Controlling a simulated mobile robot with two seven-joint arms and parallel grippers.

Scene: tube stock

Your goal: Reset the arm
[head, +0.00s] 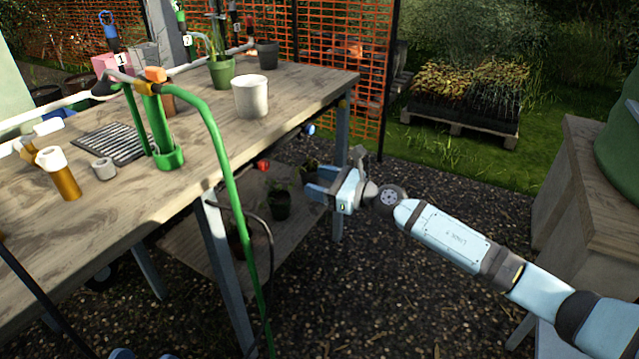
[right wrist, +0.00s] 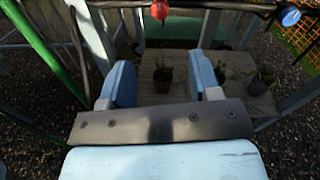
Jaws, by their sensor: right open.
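My right arm reaches in from the lower right in the head view. Its gripper (head: 322,190) is in front of the near right part of the wooden table (head: 310,90), below the level of the tabletop. In the right wrist view the two blue fingers (right wrist: 162,85) stand wide apart with nothing between them. Beyond them a small potted plant (right wrist: 162,75) stands on the lower shelf. My left gripper cannot be made out in the head view.
On the table are a white pot (head: 250,97), a green pot (head: 222,72), a black grate (head: 110,143), an amber bottle (head: 62,178) and a green tube stand (head: 168,155). A green hose (head: 240,225) hangs over the front edge. A wooden cabinet (head: 590,190) stands at right. Gravel between is clear.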

